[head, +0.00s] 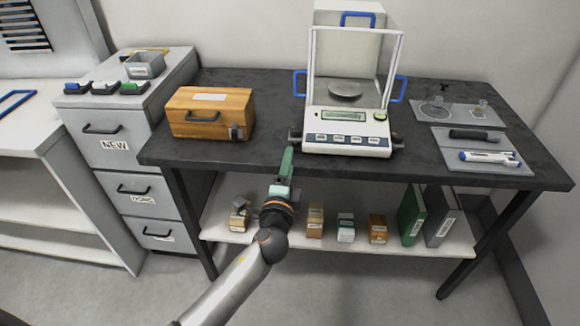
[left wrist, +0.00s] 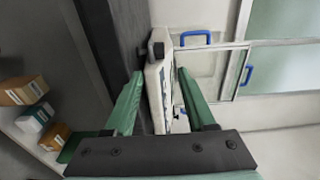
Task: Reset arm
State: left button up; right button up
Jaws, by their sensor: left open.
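My left gripper (head: 287,160) is in front of the dark table's front edge, just left of the balance's base. In the left wrist view its two green fingers (left wrist: 160,98) are spread apart, with nothing held between them. The white analytical balance (head: 346,138) stands on the table with its glass chamber and blue handles. In the left wrist view the balance (left wrist: 163,85) shows sideways beyond the fingers. I cannot tell whether a finger touches it. My right gripper is in neither view.
A wooden box (head: 228,98) stands left on the dark table (head: 270,98). Grey trays (head: 495,158) with tools lie right. The lower shelf (head: 375,246) holds several small boxes and binders. A grey drawer cabinet (head: 105,130) stands left. Table surface between wooden box and balance is clear.

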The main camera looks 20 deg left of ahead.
pick_arm(q)
jog(key=shift+s, duration=0.15)
dwell(0.5)
jog(key=s+d+f+n+g+h+p, duration=0.1)
jog(key=s+f+n+g+h+p, duration=0.4)
jog(key=s+f, duration=0.8)
jog(key=s+d+f+n+g+p, duration=0.1)
jog(key=s+f+n, duration=0.1)
jog(key=s+n, duration=0.2)
jog(key=s+d+f+n+g+h+p, duration=0.1)
jog(key=s+n, duration=0.3)
jog(key=s, duration=0.7)
jog(key=shift+s+f+n+g, duration=0.25)
jog(key=shift+f+n+g, duration=0.05)
jog(key=shift+f+g, duration=0.45)
jog(key=shift+d, duration=0.1)
